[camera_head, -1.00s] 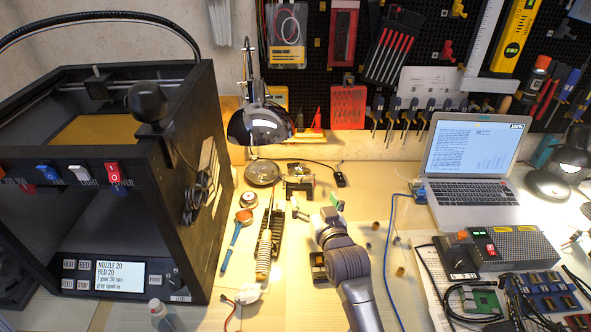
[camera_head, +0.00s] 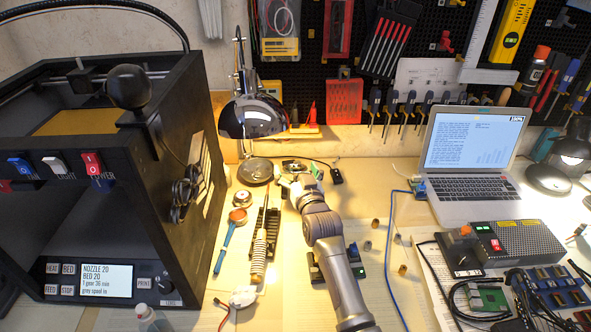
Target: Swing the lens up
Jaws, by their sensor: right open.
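My right gripper (camera_head: 291,182) reaches in from the bottom of the head view. It is open, above the bench behind the soldering iron stand, close to a cluster of small dark and metal parts (camera_head: 294,165) right of the lamp base. The gripper and wrist cover much of that cluster. I cannot clearly pick out the lens; it may be hidden there. I cannot tell whether the gripper touches anything. My left gripper is not in view.
A chrome desk lamp (camera_head: 252,118) stands just left of the gripper. The soldering iron stand (camera_head: 272,225) is in front, the black 3D printer (camera_head: 150,215) to the left. A laptop (camera_head: 470,165) and a power supply (camera_head: 515,240) are to the right.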

